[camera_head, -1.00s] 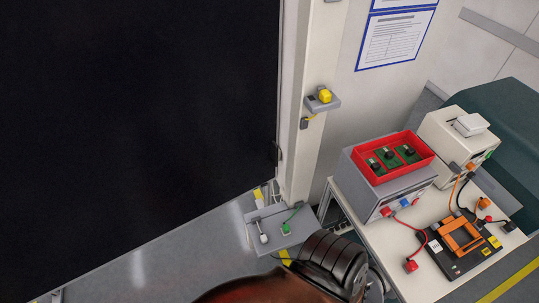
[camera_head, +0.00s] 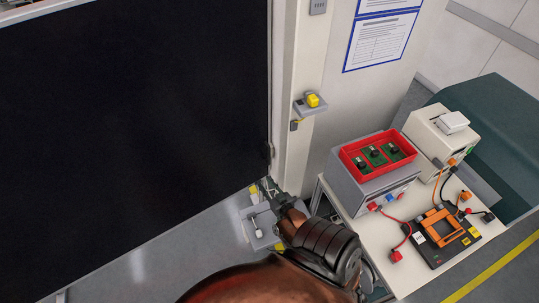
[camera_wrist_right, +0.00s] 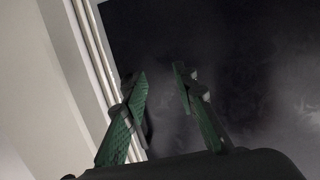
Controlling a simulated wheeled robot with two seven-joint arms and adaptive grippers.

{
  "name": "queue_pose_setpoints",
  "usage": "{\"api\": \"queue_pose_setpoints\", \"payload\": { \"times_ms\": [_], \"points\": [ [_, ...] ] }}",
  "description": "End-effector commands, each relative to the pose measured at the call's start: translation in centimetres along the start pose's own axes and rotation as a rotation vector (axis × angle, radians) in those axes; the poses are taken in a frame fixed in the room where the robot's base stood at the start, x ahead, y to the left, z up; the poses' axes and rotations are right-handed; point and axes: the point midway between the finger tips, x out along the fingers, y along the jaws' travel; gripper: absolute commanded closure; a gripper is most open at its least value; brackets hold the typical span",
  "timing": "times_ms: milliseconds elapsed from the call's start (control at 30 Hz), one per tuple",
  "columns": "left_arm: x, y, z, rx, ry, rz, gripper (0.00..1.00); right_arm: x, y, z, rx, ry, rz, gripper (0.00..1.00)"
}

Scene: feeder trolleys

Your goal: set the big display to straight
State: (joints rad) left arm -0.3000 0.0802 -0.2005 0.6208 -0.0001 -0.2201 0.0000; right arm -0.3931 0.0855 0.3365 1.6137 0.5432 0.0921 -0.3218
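The big display (camera_head: 130,120) is a large black panel filling the left of the head view, its right edge beside a pale upright post (camera_head: 298,120). A small dark handle (camera_head: 269,153) sits at that edge. My right gripper (camera_head: 264,186) is just below the handle, near the panel's lower right corner. In the right wrist view its two green-padded fingers (camera_wrist_right: 160,95) are apart with nothing visibly held between them. The dark panel (camera_wrist_right: 235,60) and a pale frame edge (camera_wrist_right: 92,50) lie beyond them. My left gripper is out of view.
A grey box with a white lever (camera_head: 257,232) is low, partly behind my right arm. A yellow button (camera_head: 312,100) is on the post. At right, a white table (camera_head: 365,235) carries instruments, a red tray (camera_head: 346,157) and cables. Grey floor (camera_head: 150,265) is clear below the panel.

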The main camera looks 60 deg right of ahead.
Motion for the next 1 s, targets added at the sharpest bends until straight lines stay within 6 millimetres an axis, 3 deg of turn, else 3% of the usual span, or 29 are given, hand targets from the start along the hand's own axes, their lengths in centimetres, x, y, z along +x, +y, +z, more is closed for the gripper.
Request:
{"api": "queue_pose_setpoints", "payload": {
  "times_ms": [33,100,200,367,733,1000],
  "points": [
    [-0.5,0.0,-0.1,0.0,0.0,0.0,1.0,-0.1,1.9,-2.5,0.012,0.062,0.042,0.74],
    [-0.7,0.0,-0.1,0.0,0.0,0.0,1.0,-0.4,4.0,-4.8,0.02,0.129,0.09,0.74],
    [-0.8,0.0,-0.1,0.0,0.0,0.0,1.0,-0.7,5.6,-6.6,0.028,0.182,0.129,0.74],
    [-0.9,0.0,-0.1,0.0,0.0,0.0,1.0,0.5,6.2,-7.4,0.028,0.198,0.138,0.74],
    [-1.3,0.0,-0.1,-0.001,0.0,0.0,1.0,5.8,6.9,-8.3,0.027,0.194,0.136,0.74],
    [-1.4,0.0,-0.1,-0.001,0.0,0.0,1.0,6.8,7.0,-8.3,0.028,0.192,0.137,0.74]
  ]
}}
